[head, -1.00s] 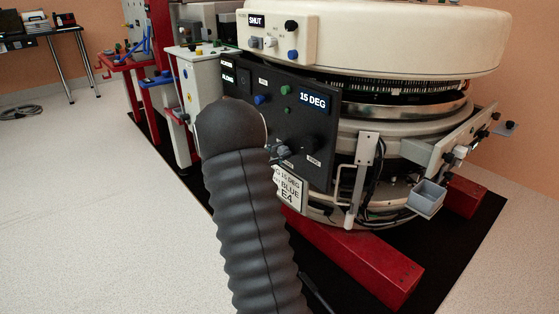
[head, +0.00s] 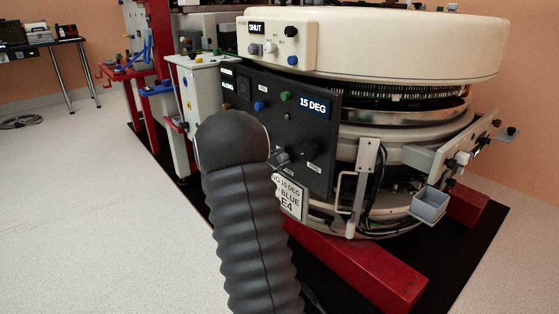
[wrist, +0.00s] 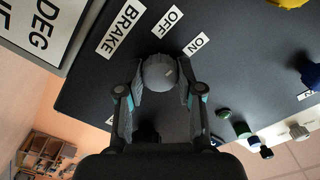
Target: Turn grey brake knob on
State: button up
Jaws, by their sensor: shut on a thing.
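The grey brake knob (wrist: 158,72) is round and sits on the dark panel (wrist: 95,88) beside the white BRAKE label (wrist: 121,29). The OFF label (wrist: 167,21) and ON label (wrist: 196,43) lie near its rim. My gripper (wrist: 160,82) has one finger on each side of the knob and is shut on it. I cannot tell which label the knob points to. In the head view, the dark panel (head: 240,88) stands on the front of the round gantry; my thick dark arm hides part of it, and the gripper end shows only small past the arm.
A 15 DEG display (head: 314,106), a blue knob (head: 259,106) and a green button (head: 286,96) are on the panel. A white sign (head: 290,194) hangs below. A grey bin (head: 429,205) and red base beams (head: 365,270) stand to the right.

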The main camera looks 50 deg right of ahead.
jog(key=o, duration=1.2)
jog(key=shift+c, duration=0.2)
jog(key=shift+a, duration=0.1)
jog(key=w+a, duration=0.1)
jog(key=a, duration=1)
jog(key=shift+w+a, duration=0.15)
jog(key=shift+a, duration=0.25)
jog(key=shift+w+f, duration=0.1)
